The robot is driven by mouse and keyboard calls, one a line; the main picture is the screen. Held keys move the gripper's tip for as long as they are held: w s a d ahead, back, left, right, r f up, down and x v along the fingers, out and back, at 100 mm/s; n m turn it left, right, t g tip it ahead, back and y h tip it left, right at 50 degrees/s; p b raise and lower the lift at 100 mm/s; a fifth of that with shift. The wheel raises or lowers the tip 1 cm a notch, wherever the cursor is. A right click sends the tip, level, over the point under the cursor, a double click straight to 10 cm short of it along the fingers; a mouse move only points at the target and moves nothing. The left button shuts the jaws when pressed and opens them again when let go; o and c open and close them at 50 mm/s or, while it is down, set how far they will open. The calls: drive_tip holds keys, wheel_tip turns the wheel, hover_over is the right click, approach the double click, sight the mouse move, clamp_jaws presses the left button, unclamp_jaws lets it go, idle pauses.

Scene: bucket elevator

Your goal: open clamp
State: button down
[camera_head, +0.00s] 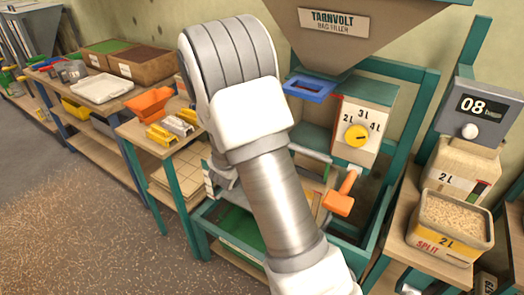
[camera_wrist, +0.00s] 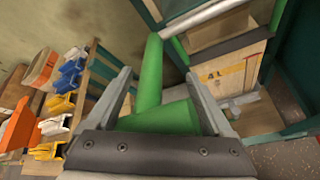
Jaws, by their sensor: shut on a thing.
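My gripper (camera_wrist: 158,75) has its two grey fingers on either side of a green handle (camera_wrist: 151,78) in the wrist view, and is shut on it. The green handle rises upright between the fingers, with a wider green part at its base; I take it as part of the clamp. A bag or box marked "4L" (camera_wrist: 232,76) stands just beyond to the right. In the head view my arm hides most of the handle and gripper. An orange lever (camera_head: 341,196) sticks out right of my arm, below the dial.
The hopper (camera_head: 345,30) with a blue frame (camera_head: 310,88) at its outlet is above. A dial box (camera_head: 357,130) is beside it. A tub of grain (camera_head: 452,222) and a display reading 08 (camera_head: 484,107) are right.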

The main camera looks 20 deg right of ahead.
drive_tip(key=shift+r+g+y, duration=0.3)
drive_tip(key=shift+r+y, duration=0.15)
drive_tip(key=shift+y, duration=0.05)
drive_tip(key=shift+w+r, duration=0.2)
drive_tip(key=shift+r, duration=0.25)
unclamp_jaws()
drive_tip(key=shift+s, duration=0.1)
drive_tip(key=p+v, duration=0.2)
drive_tip(key=v, duration=1.5)
drive_tip(key=shift+a, duration=0.15)
drive_tip(key=shift+s+r, duration=0.1)
